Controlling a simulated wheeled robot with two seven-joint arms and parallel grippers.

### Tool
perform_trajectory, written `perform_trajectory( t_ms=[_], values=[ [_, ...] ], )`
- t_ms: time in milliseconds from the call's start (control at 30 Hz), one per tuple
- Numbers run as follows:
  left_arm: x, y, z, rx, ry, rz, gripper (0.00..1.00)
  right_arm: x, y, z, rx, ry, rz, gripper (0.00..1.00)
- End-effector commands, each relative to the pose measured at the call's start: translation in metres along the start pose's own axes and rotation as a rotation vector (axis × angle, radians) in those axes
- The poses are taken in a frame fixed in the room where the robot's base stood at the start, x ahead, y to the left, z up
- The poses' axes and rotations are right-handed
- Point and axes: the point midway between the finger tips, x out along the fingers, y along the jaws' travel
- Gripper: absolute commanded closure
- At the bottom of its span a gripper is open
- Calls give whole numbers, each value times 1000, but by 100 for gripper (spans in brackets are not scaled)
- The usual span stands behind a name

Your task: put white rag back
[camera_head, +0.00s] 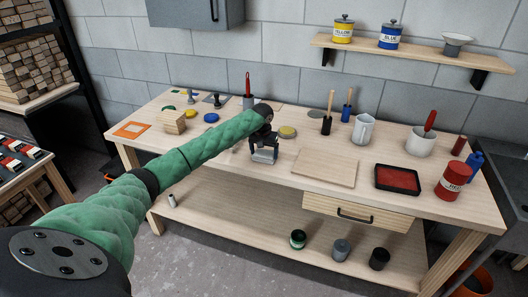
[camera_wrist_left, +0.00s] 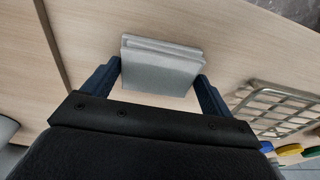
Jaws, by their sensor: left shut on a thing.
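The white rag (camera_head: 264,157) is a folded, pale grey-white block near the front edge of the workbench, left of centre. My left gripper (camera_head: 264,143) comes down over it from above and is shut on it. In the left wrist view the rag (camera_wrist_left: 162,66) sits between the two dark fingers of the gripper (camera_wrist_left: 157,84). I cannot tell whether the rag touches the bench top or is a little above it. My right gripper is not in view.
A wire rack (camera_wrist_left: 278,106) lies beside the gripper in the wrist view. On the workbench, a flat wooden board (camera_head: 325,167), a red paint tray (camera_head: 397,180), a red can (camera_head: 453,181) and a white jug (camera_head: 363,131) stand to the right. A wooden block (camera_head: 174,122) stands left.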

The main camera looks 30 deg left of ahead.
Motion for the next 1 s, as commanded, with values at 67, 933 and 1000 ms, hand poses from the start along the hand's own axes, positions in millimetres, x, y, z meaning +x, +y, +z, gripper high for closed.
perform_trajectory(
  t_ms=[67, 933, 1000],
  values=[
    [2, 0, 0, 0, 0, 0, 13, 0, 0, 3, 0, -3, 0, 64],
    [-80, 0, -1, 0, 3, 1, 0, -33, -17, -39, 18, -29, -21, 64],
    [-91, 0, 0, 0, 2, 0, 0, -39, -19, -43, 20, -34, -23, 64]
  ],
)
